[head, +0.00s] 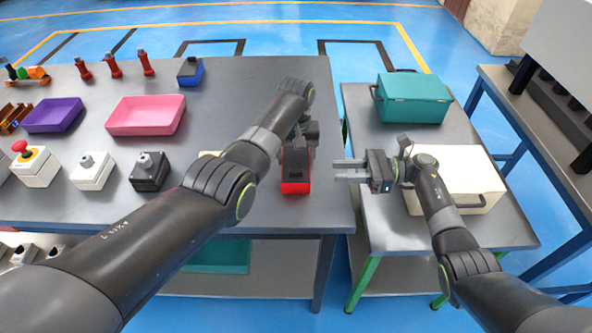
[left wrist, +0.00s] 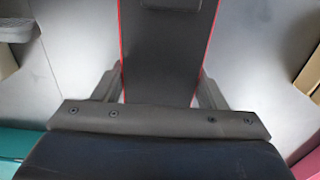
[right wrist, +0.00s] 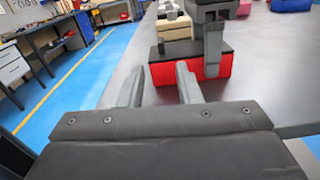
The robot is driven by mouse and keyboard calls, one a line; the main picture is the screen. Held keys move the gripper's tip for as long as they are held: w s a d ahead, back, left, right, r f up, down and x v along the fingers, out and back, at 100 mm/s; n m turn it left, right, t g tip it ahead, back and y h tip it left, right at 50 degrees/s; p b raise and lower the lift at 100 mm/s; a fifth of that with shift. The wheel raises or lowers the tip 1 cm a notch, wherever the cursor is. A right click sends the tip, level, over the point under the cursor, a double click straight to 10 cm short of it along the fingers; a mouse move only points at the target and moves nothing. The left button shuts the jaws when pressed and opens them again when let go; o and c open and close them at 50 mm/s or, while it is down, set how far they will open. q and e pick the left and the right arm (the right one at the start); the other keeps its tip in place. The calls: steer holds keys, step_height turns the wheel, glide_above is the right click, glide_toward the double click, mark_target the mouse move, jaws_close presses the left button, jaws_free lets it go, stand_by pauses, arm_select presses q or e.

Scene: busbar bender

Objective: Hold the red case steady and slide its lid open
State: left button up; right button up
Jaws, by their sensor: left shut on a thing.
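The red case (head: 296,178) with its dark lid stands on the grey table near the right edge. My left gripper (head: 303,140) is over it and shut on its sides; in the left wrist view the fingers (left wrist: 160,90) press on both sides of the case under its dark lid (left wrist: 168,45). My right gripper (head: 350,171) is open and empty, apart from the case, to its right in the head view. The right wrist view shows the red case (right wrist: 160,75) ahead of the right fingers (right wrist: 160,85), with the left gripper on it. The lid looks closed.
A pink tray (head: 146,116), a purple tray (head: 54,115) and several switch boxes stand left on the table. A side table at right holds a teal box (head: 412,98) and a cream box (head: 462,170). A gap separates the two tables.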

mark_target(303, 172)
steer(key=shift+f+n, duration=0.1)
steer(key=shift+n, duration=0.3)
steer(key=shift+a, duration=0.4)
steer(key=a, duration=1.1)
jaws_close()
